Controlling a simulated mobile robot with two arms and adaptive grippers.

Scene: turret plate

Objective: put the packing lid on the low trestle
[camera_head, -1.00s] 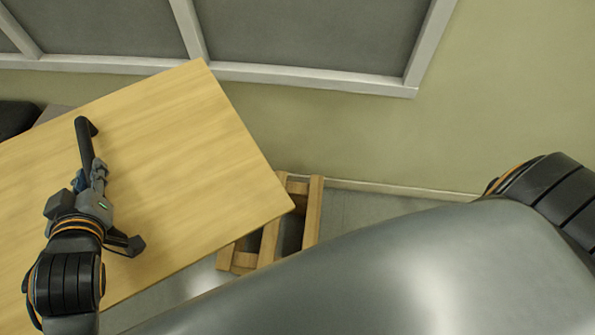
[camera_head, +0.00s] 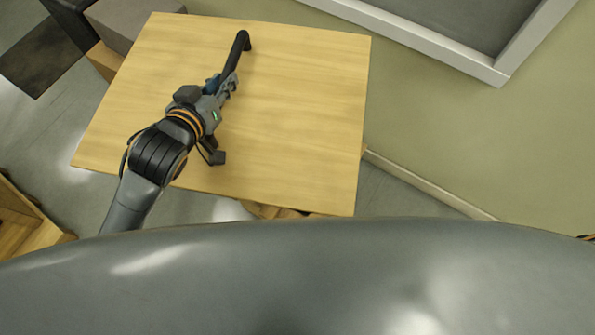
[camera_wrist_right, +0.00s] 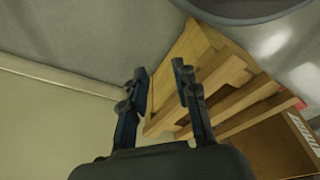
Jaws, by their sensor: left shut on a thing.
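The packing lid (camera_head: 290,110) is a flat, light wooden board with a black bar handle (camera_head: 236,56) on top. My left gripper (camera_head: 229,84) is shut on this handle, above the board. The low trestle (camera_head: 275,211) is a wooden frame that shows only as a sliver past the lid's near edge; the lid hides the rest. I cannot tell if the lid touches it. In the right wrist view, wooden beams (camera_wrist_right: 235,100) that look like the trestle lie beyond my right gripper (camera_wrist_right: 161,76), which is open and empty.
A grey box (camera_head: 132,22) stands behind the lid's far left corner. A wooden thing (camera_head: 22,222) is at the left edge. The wall (camera_head: 455,125) with its skirting runs close along the right. Bare floor (camera_head: 60,130) shows on the left.

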